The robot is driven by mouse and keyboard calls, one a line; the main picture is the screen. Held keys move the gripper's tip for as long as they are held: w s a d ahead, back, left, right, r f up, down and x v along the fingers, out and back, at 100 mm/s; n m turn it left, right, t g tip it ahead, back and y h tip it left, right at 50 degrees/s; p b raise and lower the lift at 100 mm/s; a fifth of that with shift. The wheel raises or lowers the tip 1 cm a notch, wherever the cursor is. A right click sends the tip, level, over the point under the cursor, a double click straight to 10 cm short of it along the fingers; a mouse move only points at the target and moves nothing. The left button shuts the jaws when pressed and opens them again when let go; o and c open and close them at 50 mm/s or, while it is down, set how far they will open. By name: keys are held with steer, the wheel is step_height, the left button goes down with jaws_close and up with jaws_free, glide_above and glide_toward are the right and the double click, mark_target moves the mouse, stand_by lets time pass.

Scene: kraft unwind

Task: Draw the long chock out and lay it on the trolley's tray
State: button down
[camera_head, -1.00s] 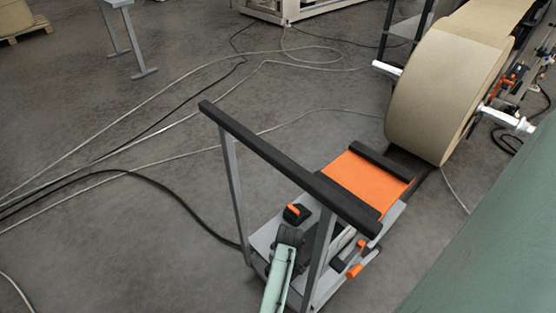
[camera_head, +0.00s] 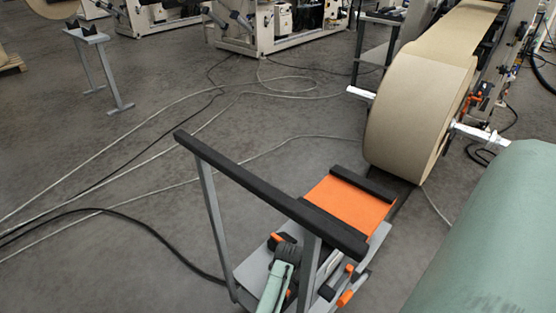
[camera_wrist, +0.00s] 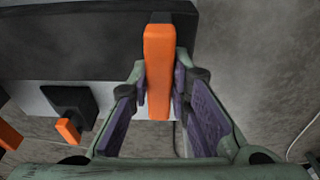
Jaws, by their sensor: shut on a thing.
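In the wrist view my gripper (camera_wrist: 159,85) is shut on an upright orange grip, which appears to be that of the long chock (camera_wrist: 158,65). The orange grip stands between the two purple-padded fingers, its upper end against a black part. In the head view the trolley (camera_head: 241,276) stands in front of me, with an orange tray (camera_head: 350,204) at its far end, bare on top.
A smaller black block with an orange grip (camera_wrist: 68,130) is left of my fingers. The trolley's black push bar (camera_head: 265,190) crosses above its deck. A large paper roll (camera_head: 415,120) stands just beyond the tray. Cables (camera_head: 150,255) lie on the floor at left.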

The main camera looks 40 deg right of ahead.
steer(key=c, duration=1.4)
jaws_free()
steer(key=r, duration=0.4)
steer(key=s+r, duration=0.1)
steer(key=r, duration=0.7)
steer(key=shift+s, duration=0.35)
